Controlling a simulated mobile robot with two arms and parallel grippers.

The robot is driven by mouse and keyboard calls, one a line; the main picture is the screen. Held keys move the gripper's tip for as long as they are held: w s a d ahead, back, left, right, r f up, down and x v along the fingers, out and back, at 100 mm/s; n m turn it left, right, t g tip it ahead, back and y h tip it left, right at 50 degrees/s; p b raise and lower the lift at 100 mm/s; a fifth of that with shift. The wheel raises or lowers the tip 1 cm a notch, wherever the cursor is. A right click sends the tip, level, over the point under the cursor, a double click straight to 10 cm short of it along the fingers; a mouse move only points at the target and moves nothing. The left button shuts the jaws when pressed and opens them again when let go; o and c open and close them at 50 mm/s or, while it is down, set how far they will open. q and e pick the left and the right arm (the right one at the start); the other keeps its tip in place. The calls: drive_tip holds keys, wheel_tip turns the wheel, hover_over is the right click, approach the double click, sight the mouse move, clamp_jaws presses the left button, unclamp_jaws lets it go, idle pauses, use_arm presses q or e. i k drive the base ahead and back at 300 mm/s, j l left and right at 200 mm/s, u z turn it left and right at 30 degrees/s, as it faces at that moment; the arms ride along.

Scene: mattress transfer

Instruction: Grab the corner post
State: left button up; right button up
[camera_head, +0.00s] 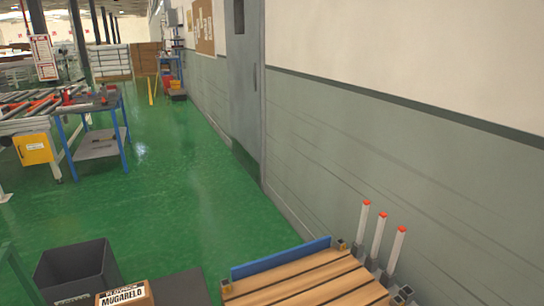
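Three light grey posts with red-orange tips stand upright in a row at the lower right, close to the wall. They are the far post (362,226), the middle post (378,238) and the near post (396,252). Their lower ends sit in dark grey bases beside a slatted wooden pallet (300,283). Neither of my grippers is in view.
A blue board (281,257) stands along the pallet's far edge. A dark grey bin (75,270) and a cardboard box (126,295) are at the lower left. A blue-framed table (95,130) stands farther left. The green floor (175,190) between is clear. The wall (400,140) bounds the right.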

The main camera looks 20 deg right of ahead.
sight(401, 230)
drive_tip(key=z, duration=1.65)
drive_tip(key=i+l+u, duration=0.7)
drive_tip(key=i+l, duration=0.2)
